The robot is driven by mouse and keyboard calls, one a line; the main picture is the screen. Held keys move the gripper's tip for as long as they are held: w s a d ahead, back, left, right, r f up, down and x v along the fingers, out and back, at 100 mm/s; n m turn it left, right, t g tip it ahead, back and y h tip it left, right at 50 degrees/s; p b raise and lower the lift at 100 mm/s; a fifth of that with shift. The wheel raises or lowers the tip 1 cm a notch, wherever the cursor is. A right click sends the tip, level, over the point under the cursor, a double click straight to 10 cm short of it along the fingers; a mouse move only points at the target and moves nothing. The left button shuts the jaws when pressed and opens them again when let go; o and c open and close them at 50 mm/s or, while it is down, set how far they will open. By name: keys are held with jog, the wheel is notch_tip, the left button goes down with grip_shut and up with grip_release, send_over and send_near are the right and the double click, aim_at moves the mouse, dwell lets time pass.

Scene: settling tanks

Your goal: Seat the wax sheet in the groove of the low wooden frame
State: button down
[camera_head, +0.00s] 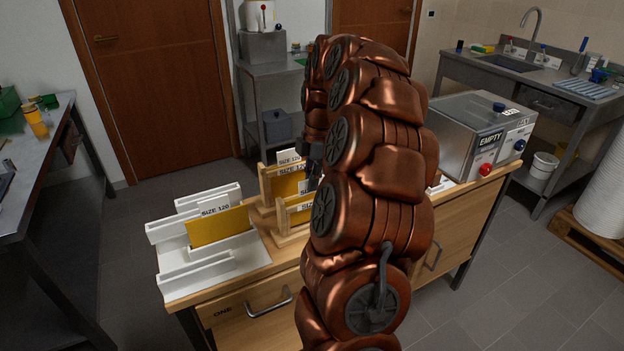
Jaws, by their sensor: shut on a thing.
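My gripper (314,178) is dark and points down over the wooden frames, partly hidden by my copper-coloured arm. It is shut on a wax sheet, but the grip itself is too small and covered to make out. A yellow wax sheet (288,188) with a "SIZE 120" label shows just left of the gripper, at the taller wooden frame (266,187). The low wooden frame (283,218) stands in front, with yellow showing behind its front and its right part hidden by my arm. I cannot tell whether the held sheet touches a groove.
A white rack (170,285) at the bench's left end holds another yellow sheet (220,228) labelled "SIZE 120". A steel box (465,140) marked "EMPTY" stands at the right of the wooden bench. My arm covers the bench's middle. Bare wood shows left of the low frame.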

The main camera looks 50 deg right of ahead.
jog(key=shift+f+b, duration=0.3)
jog(key=shift+f, duration=0.45)
jog(key=c, duration=1.2)
grip_release()
jog(key=shift+c, duration=0.2)
jog(key=r, duration=0.3)
jog(key=d+r, duration=0.1)
jog(key=r, duration=0.7)
jog(key=shift+s+d+r, duration=0.1)
jog(key=shift+s+d, duration=0.1)
jog(key=shift+r, duration=0.35)
